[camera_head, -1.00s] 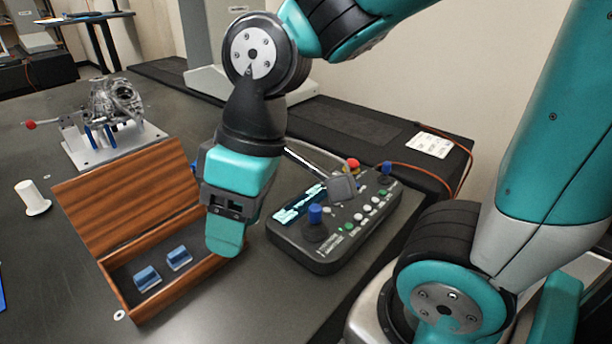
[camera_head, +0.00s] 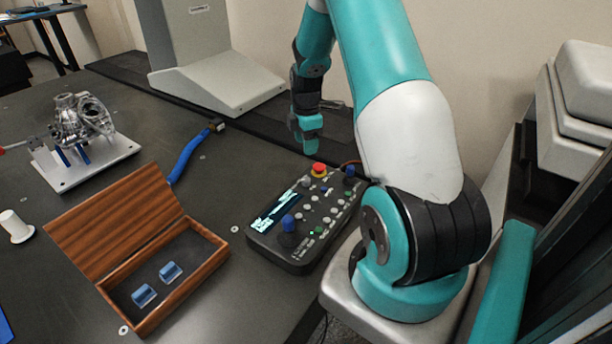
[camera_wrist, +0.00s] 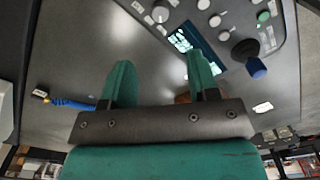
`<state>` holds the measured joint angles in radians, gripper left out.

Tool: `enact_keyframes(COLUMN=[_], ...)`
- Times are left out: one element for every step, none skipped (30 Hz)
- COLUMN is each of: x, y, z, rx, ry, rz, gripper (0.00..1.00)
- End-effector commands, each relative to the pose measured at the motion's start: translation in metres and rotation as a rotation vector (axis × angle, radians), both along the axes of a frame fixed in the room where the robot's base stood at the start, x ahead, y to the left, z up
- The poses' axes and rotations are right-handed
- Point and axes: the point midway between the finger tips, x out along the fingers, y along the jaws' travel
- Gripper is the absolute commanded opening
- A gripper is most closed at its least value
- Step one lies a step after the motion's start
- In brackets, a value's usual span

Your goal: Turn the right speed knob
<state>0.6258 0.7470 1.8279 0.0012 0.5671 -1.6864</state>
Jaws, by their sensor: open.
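The black control panel (camera_head: 268,252) lies on the dark table in the middle of the head view. It has a lit display (camera_head: 272,212), small round grey knobs and buttons, a red stop button (camera_head: 318,169) and two blue-topped joysticks. A grey knob (camera_head: 306,181) sits near the display's far end. I cannot tell which knob is the right speed knob; no label is readable. My gripper (camera_head: 306,143) is raised near the panel's far end, apart from it. In the wrist view my gripper (camera_wrist: 160,78) is open and empty, with part of the panel beyond the fingers, including a grey knob (camera_wrist: 160,14).
A blue joystick (camera_head: 288,224) and a second one (camera_head: 350,171) stick up from the panel. An open wooden box (camera_head: 205,262) with blue pieces stands left. A blue-handled tool (camera_head: 188,157) lies behind it. A metal part (camera_head: 80,122) sits on a plate further left.

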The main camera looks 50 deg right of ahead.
Motion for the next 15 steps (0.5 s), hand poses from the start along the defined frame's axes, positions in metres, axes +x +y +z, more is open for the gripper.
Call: enact_keyframes(x=[-0.001,-0.001,-0.001,0.000,-0.001,-0.001,-0.001,0.000,0.000,0.000,0.000,0.000,0.000,0.000,0.000], y=[0.001,0.001,0.001,0.001,0.002,0.002,0.002,0.002,0.002,0.002,0.002,0.002,0.002,0.002,0.002], z=[-0.012,-0.019,-0.028,-0.035,-0.042,-0.051,-0.059,-0.065,-0.074,-0.081,-0.086,-0.094,-0.100,-0.105,-0.111], rx=[0.004,0.004,0.004,0.003,0.004,0.003,0.004,0.003,0.003,0.003,0.003,0.003,0.002,0.002,0.002], ry=[0.005,0.005,0.005,0.004,0.005,0.004,0.005,0.004,0.004,0.003,0.003,0.003,0.002,0.002,0.002], rz=[0.000,0.001,0.001,0.001,0.001,0.001,0.001,0.001,0.001,0.001,0.001,0.001,0.001,0.001,0.001], gripper=[0.55,0.55,0.55,0.55,0.55,0.55,0.55,0.55,0.55,0.55,0.55,0.55,0.55,0.55,0.55])
